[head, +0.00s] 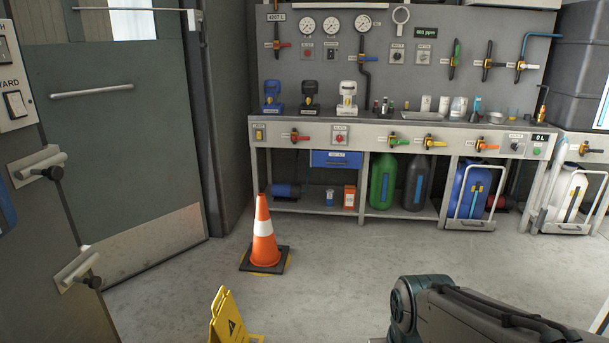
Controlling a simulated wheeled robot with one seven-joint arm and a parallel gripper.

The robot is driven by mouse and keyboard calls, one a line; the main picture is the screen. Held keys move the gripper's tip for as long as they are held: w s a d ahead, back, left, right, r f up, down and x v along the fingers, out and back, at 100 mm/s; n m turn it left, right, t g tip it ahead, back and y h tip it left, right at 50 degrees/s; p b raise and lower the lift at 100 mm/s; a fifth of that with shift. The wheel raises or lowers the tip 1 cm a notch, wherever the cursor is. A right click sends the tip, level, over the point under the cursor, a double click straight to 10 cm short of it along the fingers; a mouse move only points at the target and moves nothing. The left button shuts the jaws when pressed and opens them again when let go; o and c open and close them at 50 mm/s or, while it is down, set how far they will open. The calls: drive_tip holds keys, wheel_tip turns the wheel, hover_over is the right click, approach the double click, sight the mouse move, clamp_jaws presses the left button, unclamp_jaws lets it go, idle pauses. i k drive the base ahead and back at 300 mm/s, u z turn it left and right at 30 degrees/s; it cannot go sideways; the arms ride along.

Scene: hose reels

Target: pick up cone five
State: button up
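An orange traffic cone (264,240) with a white band and a dark square base stands upright on the grey floor, left of the picture's middle. A yellow patch shows on the floor around its base. No number can be read on it, so I cannot tell if it is cone five. It is the only cone in view. Part of my arm shows at the bottom right, well apart from the cone. My gripper is out of view.
A yellow floor sign (228,318) stands in front of the cone. A workbench (400,126) with gauges, valves and bottles runs along the back, with cylinders (384,180) beneath. A grey door (118,140) is at left. The floor right of the cone is clear.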

sight(264, 253)
drive_tip(key=z, duration=0.35)
drive_tip(key=i, duration=1.5)
drive_tip(key=u, duration=0.25)
drive_tip(key=i, duration=1.55)
drive_tip(key=u, duration=0.95)
drive_tip(key=i, duration=0.6)
drive_tip(key=u, duration=0.2)
